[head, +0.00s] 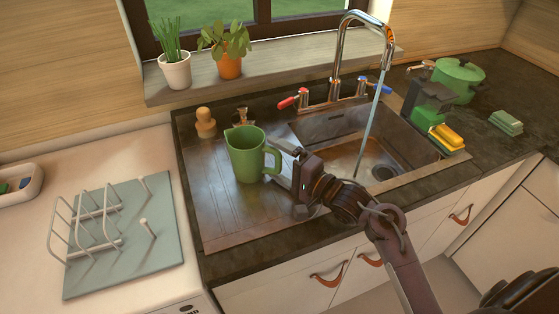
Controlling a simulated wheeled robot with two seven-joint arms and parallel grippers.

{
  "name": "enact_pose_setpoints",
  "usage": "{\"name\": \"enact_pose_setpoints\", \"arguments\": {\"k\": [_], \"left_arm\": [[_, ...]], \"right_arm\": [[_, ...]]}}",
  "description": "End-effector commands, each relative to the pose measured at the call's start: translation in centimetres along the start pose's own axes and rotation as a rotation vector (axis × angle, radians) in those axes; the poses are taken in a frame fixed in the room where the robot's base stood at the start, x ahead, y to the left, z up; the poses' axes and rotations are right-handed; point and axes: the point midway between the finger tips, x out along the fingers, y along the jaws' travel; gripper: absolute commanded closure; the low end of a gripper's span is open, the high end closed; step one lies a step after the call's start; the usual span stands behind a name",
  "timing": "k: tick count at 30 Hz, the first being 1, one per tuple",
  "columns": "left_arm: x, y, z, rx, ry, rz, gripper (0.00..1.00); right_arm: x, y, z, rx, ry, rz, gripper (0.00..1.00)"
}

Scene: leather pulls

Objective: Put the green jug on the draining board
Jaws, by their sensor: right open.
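The green jug (247,155) stands upright on the draining board (217,205), the grooved metal area left of the sink bowl. Its handle points right. My right gripper (284,168) is open just right of the jug, beside the handle. I cannot tell whether a finger touches the handle. The gripper hides part of the board and the sink's near left edge. My left gripper is not in view.
Water runs from the tall tap (341,55) into the sink bowl (352,150). A wooden brush (205,122) stands behind the jug. A dish rack (95,225) stands on the left counter. Sponges (447,136) and a green pot (459,78) are at the right. The board's front left is clear.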

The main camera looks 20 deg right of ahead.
Motion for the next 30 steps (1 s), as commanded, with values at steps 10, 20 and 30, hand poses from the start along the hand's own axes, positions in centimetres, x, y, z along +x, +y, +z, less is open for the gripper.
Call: {"name": "enact_pose_setpoints", "arguments": {"k": [10, 20, 30], "left_arm": [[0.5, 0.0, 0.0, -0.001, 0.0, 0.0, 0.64], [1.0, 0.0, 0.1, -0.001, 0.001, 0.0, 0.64], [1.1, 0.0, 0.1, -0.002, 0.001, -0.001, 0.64]], "right_arm": [[-3.8, 0.0, 0.0, -0.001, 0.001, 0.004, 0.08], [-10.3, -0.1, 0.0, 0.001, 0.001, 0.003, 0.08], [-12.0, -0.3, 0.0, 0.0, 0.0, -0.001, 0.08]]}}
